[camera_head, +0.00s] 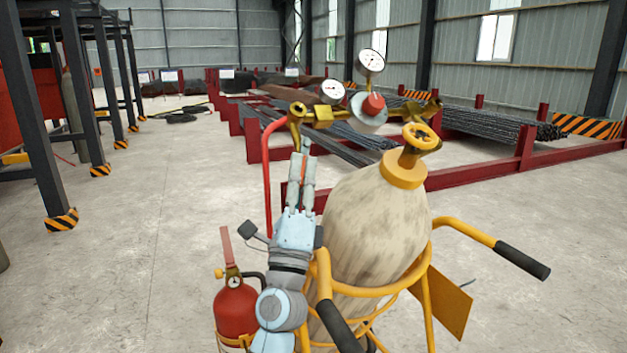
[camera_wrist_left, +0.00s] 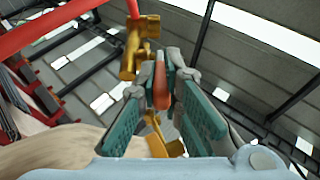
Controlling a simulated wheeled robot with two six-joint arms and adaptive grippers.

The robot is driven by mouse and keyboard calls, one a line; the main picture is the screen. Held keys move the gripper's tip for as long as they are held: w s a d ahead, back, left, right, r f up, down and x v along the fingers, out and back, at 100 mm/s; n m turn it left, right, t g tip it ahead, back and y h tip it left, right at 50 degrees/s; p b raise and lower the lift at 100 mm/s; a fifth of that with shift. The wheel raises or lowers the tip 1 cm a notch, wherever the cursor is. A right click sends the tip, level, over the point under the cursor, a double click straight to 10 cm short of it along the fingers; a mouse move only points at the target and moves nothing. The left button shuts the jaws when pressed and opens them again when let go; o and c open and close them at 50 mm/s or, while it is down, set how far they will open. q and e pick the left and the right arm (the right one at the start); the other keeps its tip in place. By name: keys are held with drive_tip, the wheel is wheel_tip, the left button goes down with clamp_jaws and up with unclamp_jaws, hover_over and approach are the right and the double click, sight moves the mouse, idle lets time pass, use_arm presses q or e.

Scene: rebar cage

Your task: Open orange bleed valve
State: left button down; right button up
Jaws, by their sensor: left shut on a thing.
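My left gripper (camera_head: 302,160) reaches up beside the gas cylinder (camera_head: 372,225), just below the brass fitting (camera_head: 297,112) at the left end of the regulator. In the left wrist view its fingers (camera_wrist_left: 162,72) are shut on a narrow orange lever (camera_wrist_left: 160,88), the bleed valve's handle. Only a sliver of the lever shows between the fingers in the head view. The brass body (camera_wrist_left: 138,45) lies just beyond the fingertips in the wrist view. My right gripper is not in view.
Two gauges (camera_head: 371,61) and a red knob (camera_head: 373,104) top the regulator. A yellow handwheel (camera_head: 421,137) sits on the cylinder. A red hose (camera_head: 267,175) hangs left of my gripper. The yellow cart's handle (camera_head: 521,260) and a fire extinguisher (camera_head: 236,308) are close. Floor at left is clear.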

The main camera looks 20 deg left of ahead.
use_arm(q)
drive_tip(key=c, duration=1.7)
unclamp_jaws()
drive_tip(key=shift+v, duration=3.8)
